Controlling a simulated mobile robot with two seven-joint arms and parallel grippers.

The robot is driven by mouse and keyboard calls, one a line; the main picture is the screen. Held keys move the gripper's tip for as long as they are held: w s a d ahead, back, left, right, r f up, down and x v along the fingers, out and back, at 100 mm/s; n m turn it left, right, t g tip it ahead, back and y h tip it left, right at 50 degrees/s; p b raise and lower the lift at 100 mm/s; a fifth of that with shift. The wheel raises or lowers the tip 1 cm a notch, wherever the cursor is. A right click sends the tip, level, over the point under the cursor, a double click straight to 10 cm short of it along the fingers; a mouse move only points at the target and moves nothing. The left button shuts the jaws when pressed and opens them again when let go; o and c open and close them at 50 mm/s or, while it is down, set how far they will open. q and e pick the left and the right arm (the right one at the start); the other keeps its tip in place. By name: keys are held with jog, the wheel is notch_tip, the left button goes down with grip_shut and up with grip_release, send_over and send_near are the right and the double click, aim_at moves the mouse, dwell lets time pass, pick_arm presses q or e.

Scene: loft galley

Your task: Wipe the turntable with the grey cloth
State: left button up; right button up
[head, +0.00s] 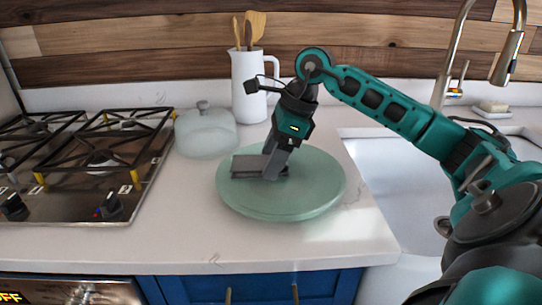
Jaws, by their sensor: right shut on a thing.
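The turntable (305,198) is a round, pale green disc on the white counter, between the stove and the sink. The grey cloth (247,167) is a small, flat, dark grey piece on the left half of the turntable's top. My right gripper (275,168) points down over the turntable and is shut on the cloth at its right part. The fingers hide part of the cloth, and I cannot tell how firmly the cloth presses on the disc. My left gripper is not in view.
A glass dome with a knob (205,132) stands close behind the turntable to the left. A white pitcher (250,85) with wooden utensils stands behind it. The gas stove (80,165) is at left, the sink (400,185) and faucet (455,60) at right. The front counter is clear.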

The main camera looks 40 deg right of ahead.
jog(key=shift+w+d+r+p, duration=0.15)
jog(key=shift+r+p, duration=0.1)
jog(key=shift+r, duration=0.35)
jog(key=shift+w+d+r+p, duration=0.1)
jog(key=shift+r+p, duration=0.15)
jog(key=shift+r, duration=0.35)
notch_tip(320, 180, up, 3)
jog(key=shift+r+p, duration=0.1)
jog(key=shift+p, duration=1)
jog(key=shift+a+r+p, duration=0.1)
jog(key=shift+r+p, duration=0.3)
jog(key=shift+r, duration=0.3)
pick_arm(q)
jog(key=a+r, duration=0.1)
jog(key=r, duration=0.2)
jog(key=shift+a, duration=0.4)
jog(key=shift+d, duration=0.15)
